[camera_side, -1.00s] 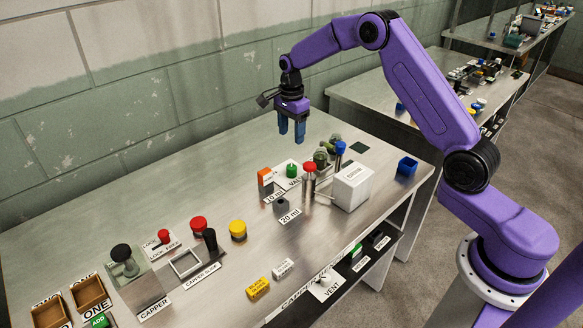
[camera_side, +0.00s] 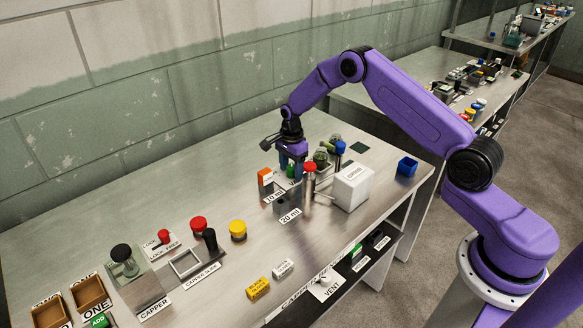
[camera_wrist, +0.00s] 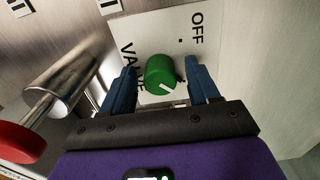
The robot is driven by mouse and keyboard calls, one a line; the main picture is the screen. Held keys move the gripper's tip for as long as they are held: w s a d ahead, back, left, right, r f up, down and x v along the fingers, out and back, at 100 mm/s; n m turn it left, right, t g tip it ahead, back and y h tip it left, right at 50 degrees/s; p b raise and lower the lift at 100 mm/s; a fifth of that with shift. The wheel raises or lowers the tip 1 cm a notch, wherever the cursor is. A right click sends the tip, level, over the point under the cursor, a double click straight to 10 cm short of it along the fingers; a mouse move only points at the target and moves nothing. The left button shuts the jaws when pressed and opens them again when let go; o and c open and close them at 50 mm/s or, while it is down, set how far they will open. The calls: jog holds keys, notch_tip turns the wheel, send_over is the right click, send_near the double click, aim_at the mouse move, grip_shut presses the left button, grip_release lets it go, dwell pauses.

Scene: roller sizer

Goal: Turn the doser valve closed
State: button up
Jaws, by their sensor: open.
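The doser valve is a green round knob (camera_wrist: 160,74) with a white pointer line, on a white plate (camera_wrist: 158,30) marked VALVE and OFF. In the wrist view the line points down and to the right, away from the OFF mark. In the side view the knob (camera_side: 291,172) is partly hidden by my gripper. My gripper (camera_wrist: 160,82) has its blue fingers open, one on each side of the knob; I cannot tell whether they touch it. In the side view my gripper (camera_side: 291,174) is low over the doser, pointing down.
A metal cylinder with a red knob (camera_wrist: 22,142) is close to the left finger. The table's back left is clear.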

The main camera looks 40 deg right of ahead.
jog(key=c, duration=1)
jog(key=shift+c, duration=0.2)
jog(key=shift+n, duration=0.3)
jog(key=n, duration=0.3)
jog(key=shift+n, duration=0.3)
jog(key=n, duration=0.4)
jog(key=shift+n, duration=0.3)
jog(key=n, duration=0.4)
jog(key=shift+n, duration=2.5)
